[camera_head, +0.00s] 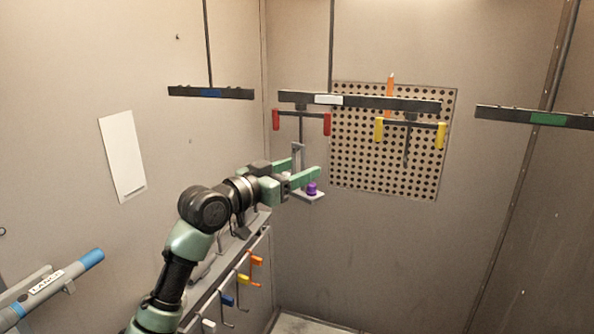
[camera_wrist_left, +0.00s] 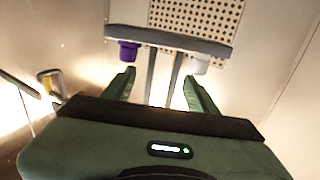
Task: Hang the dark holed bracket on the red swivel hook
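The red swivel hook (camera_head: 301,114) hangs from the middle dark bar, a red grip at each end and a thin stem downward. Below the stem is a grey L-shaped bracket (camera_head: 298,151) with a purple plug (camera_head: 311,188) on its foot. I cannot make out its hole or whether it rests on the hook. My left gripper (camera_head: 306,169) is at the bracket's upright part. In the left wrist view its fingers (camera_wrist_left: 160,88) are apart, with two thin uprights between them and gaps beside. Beyond them is the grey foot (camera_wrist_left: 170,39) with purple and white plugs. My right gripper is out of view.
A yellow-ended hook (camera_head: 409,123) hangs to the right on the same bar (camera_head: 357,102), before a perforated panel (camera_head: 380,165). Other bars hang left (camera_head: 210,92) and right (camera_head: 535,117). A rail with several coloured hooks (camera_head: 243,279) runs below my arm.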

